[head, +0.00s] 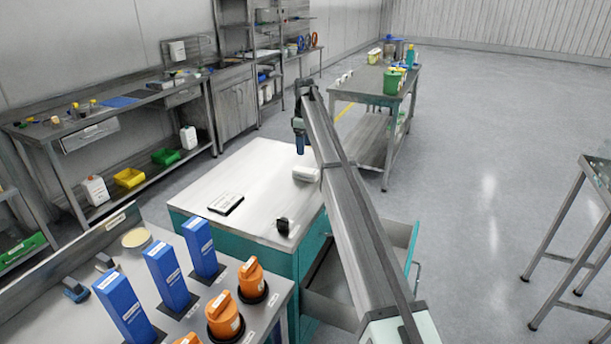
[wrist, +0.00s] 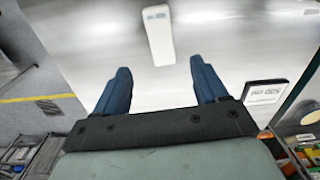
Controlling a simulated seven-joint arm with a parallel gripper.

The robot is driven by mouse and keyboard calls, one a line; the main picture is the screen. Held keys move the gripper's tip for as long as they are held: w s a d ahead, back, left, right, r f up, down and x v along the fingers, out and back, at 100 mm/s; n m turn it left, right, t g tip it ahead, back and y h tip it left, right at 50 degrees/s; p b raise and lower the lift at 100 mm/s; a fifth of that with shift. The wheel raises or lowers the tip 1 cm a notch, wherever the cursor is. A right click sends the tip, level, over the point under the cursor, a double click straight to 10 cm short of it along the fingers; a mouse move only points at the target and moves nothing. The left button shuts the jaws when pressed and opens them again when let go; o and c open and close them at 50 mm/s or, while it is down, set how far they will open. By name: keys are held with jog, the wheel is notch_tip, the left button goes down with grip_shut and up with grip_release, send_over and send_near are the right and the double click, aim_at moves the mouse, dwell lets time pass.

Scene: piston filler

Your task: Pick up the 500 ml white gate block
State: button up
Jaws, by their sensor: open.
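A white block (head: 306,173) lies on the pale top of the teal cabinet (head: 255,185), partly beside my arm in the head view. In the wrist view the white block (wrist: 160,38) is long and narrow, with a small label at its far end that is too small to read. My gripper (head: 300,150) points down above the cabinet top, near the block. In the wrist view my gripper (wrist: 160,67) is open, its two blue fingers wide apart and nothing between them. The block lies beyond the fingertips, roughly in line with the gap.
A black-edged white card (head: 226,203) lies on the cabinet top; in the wrist view the card (wrist: 264,93) seems to read 500 ml upside down. A small black object (head: 283,226) stands near the front edge. An open drawer (head: 340,290) sticks out at right. Blue boxes (head: 165,275) stand in front.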

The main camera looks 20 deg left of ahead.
aim_at(304, 169)
notch_tip(304, 169, down, 12)
jog(key=shift+s+r, duration=0.1)
jog(key=shift+r, duration=0.15)
dwell(0.4)
jog(key=shift+c, duration=0.3)
jog(key=c, duration=1.1)
